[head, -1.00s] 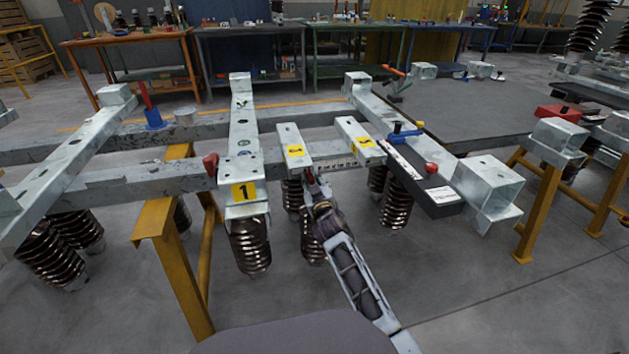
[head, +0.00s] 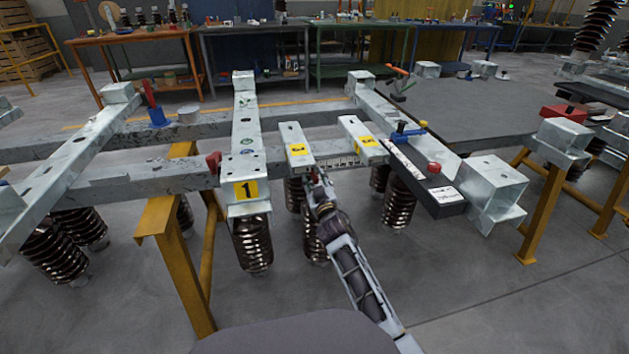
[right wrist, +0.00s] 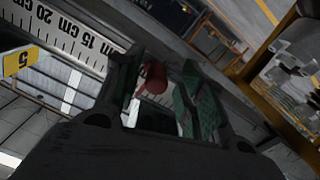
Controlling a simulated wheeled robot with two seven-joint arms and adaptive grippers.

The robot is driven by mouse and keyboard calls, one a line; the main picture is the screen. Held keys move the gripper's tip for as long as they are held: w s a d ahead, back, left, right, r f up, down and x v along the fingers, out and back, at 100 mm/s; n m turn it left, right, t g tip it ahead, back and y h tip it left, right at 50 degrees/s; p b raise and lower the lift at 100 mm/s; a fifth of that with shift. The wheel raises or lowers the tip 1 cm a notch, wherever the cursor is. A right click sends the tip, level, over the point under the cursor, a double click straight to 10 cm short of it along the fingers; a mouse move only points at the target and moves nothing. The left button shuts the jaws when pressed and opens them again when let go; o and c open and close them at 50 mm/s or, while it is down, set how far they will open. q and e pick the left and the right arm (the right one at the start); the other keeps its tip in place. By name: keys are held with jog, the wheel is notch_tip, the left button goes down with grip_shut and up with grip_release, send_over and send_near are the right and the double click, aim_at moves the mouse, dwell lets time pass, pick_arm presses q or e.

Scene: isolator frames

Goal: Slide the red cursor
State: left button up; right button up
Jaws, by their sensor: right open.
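The red cursor (right wrist: 152,79) shows in the right wrist view as a small red piece beside a white centimetre ruler (right wrist: 88,42). It lies between the two greenish fingers of my right gripper (right wrist: 165,82), which are apart. I cannot tell whether either finger touches it. In the head view, my right gripper (head: 317,180) reaches up to the ruler (head: 340,162) on the near grey beam, just below the middle yellow-labelled block (head: 297,150). The cursor is mostly hidden there by the gripper. My left gripper is not in view.
A block with a yellow "1" label (head: 247,190) and a red knob (head: 213,160) stand left of my gripper. A second yellow-labelled block (head: 362,141) and a black bar (head: 425,185) with a red knob (head: 434,168) lie to its right. Brown ribbed insulators (head: 252,244) hang below the beams.

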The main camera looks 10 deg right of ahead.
aim_at(316, 182)
jog(key=shift+s+d, duration=0.1)
jog(key=shift+s, duration=3.25)
